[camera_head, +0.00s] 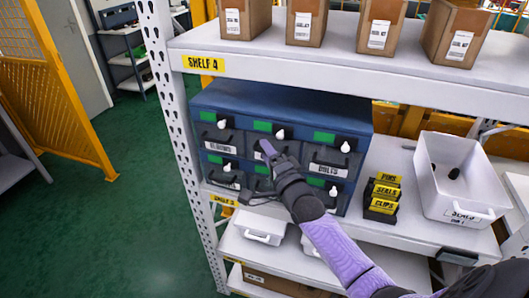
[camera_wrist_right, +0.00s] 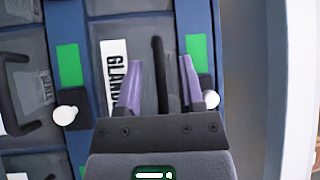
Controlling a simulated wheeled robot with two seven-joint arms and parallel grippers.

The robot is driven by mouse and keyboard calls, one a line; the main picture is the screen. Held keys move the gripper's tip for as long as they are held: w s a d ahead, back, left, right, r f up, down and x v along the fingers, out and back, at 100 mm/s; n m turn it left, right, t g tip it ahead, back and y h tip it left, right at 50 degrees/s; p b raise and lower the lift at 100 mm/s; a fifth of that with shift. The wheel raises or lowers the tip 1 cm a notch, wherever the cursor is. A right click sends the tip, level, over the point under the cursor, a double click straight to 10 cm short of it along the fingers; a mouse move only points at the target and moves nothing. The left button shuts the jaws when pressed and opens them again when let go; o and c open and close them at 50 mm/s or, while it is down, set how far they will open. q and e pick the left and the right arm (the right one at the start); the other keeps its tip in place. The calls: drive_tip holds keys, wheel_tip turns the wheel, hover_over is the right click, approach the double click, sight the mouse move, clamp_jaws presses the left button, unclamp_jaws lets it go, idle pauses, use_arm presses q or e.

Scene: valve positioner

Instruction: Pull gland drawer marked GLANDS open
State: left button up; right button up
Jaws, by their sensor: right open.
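The drawer marked GLANDS (camera_wrist_right: 115,68) is a dark grey drawer in a blue cabinet (camera_head: 231,98). The fingers are open, with gaps to the handle on both sides. In the head view my right gripper (camera_head: 266,152) is at the cabinet front. The label's end is hidden behind the gripper. My left gripper is not in view.
Other handled drawers, one marked BOLTS (camera_head: 328,169), surround it, with white knobs on the front. A shelf board (camera_head: 330,60) with cardboard boxes (camera_head: 378,27) is above. To the right stand small labelled bins (camera_head: 382,194) and a white tray (camera_head: 470,217). A perforated post (camera_head: 175,120) stands left.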

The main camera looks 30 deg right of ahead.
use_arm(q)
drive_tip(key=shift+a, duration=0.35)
use_arm(e)
drive_tip(key=shift+w, duration=0.35)
clamp_jaws()
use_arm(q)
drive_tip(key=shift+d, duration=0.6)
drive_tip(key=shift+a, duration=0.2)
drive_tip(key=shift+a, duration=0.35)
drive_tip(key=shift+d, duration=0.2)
